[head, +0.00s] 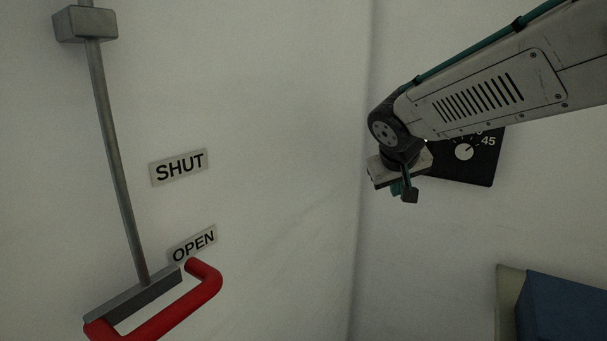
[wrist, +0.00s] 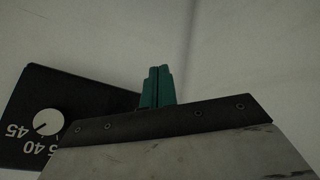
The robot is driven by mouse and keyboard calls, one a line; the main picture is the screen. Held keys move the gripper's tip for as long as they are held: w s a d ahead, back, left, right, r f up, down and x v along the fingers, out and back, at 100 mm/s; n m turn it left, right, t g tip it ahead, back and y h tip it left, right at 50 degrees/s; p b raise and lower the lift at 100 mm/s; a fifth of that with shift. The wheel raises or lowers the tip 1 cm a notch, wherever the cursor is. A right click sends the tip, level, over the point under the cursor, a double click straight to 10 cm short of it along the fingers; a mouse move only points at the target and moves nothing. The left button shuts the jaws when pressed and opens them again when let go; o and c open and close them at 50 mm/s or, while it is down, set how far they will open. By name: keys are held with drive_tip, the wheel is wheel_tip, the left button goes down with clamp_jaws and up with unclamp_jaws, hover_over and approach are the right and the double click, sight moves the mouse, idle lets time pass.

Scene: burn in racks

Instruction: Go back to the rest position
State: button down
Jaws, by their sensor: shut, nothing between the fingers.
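My gripper (head: 407,193) hangs at the end of my arm, right of the middle in the head view. In the wrist view its green fingers (wrist: 157,86) are together with nothing between them. It is in front of a pale wall and touches nothing that I can see. A black dial panel (head: 467,163) with a white knob is just behind and right of it, partly hidden by my arm. The panel also shows at the left of the wrist view (wrist: 75,98), where numbers such as 45 and 40 can be read.
At the left, a red handle (head: 165,318) on a grey rod (head: 115,165) is low, beside the OPEN label (head: 193,244). The SHUT label (head: 179,167) is above. A blue box (head: 565,308) is at the lower right. The wall between handle and gripper is bare.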

drive_tip(key=s+d+f+g+y, duration=0.1)
drive_tip(key=s+f+g, duration=0.1)
drive_tip(key=s, duration=0.9)
drive_tip(key=s+d+f+g+y, duration=0.1)
drive_tip(key=s+f, duration=0.1)
drive_tip(key=s, duration=0.9)
drive_tip(key=s+d+f+m+g+y, duration=0.1)
drive_tip(key=s+f+g, duration=0.1)
drive_tip(key=s, duration=0.8)
drive_tip(key=shift+s+f+g, duration=0.3)
drive_tip(key=shift+s+f, duration=0.1)
drive_tip(key=shift+f, duration=0.1)
drive_tip(key=shift+d, duration=0.1)
